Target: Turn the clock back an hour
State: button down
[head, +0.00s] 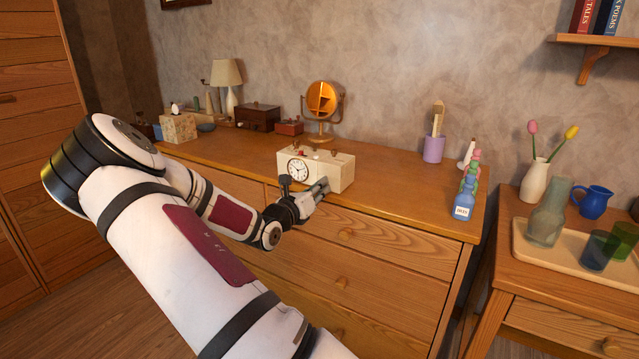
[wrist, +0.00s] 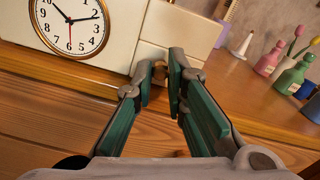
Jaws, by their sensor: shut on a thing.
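The clock (head: 338,174) is a long cream box on the wooden dresser top, with a round white dial (head: 298,172) at its left end. In the wrist view the dial (wrist: 70,22) has one black hand toward the upper left, one toward the right and a thin red hand pointing down. My gripper (head: 321,186) is at the clock's front, right of the dial. The fingers partly hide the knob.
A round mirror (head: 322,100) stands behind the clock. A purple cup (head: 433,149) and several small bottles (head: 466,190) stand to the right. A lamp (head: 228,78) and boxes (head: 258,117) are at the back left. The dresser top between clock and bottles is clear.

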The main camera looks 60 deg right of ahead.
jog(key=n+p, duration=1.2)
jog(key=n, duration=1.2)
jog(key=shift+f, duration=0.1)
jog(key=shift+n, duration=0.5)
jog(key=c, duration=1.6)
grip_release()
jog(key=shift+a, duration=0.15)
jog(key=a, duration=0.7)
jog(key=s+a, duration=0.1)
jog(key=a, duration=0.3)
jog(key=shift+a, duration=0.35)
